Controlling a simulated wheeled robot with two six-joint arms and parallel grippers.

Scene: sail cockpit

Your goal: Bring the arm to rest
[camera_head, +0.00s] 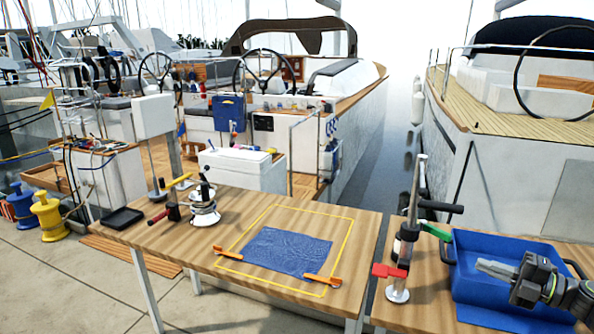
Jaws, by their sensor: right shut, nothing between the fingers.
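My right gripper (497,268) comes in from the right edge and hangs over the blue tray (476,246) on the right table. Its fingers are together with nothing between them, pointing left. The tray's floor and walls show around it, and part of the tray is hidden behind the gripper and my right arm. My left gripper is outside the view.
A blue cloth (287,251) lies inside a yellow outline on the wooden table (178,246), with orange clips at its corners. A winch (204,211) and black tray (123,218) stand at left. An upright metal fitting (406,240) with red and green handles stands left of the blue tray.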

